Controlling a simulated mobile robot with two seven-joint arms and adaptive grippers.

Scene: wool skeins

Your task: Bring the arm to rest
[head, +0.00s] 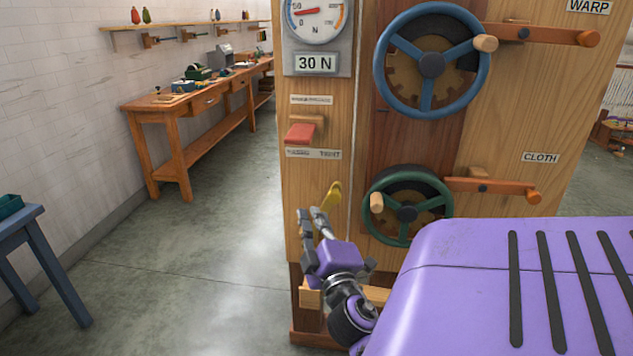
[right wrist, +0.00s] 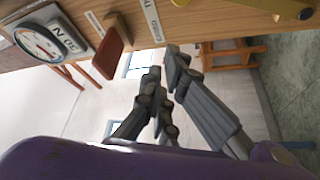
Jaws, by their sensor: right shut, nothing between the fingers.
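My right gripper (head: 311,212) is in front of the lower left part of a wooden machine cabinet (head: 315,230). Its grey fingers point up and are shut with nothing held. My left gripper is out of view.
The cabinet carries a dial reading 30 N (head: 316,63), a red paddle (head: 300,134), a blue handwheel (head: 431,62) and a green handwheel (head: 407,212). A wooden workbench (head: 190,105) and blue table (head: 40,235) stand left. The floor between is clear.

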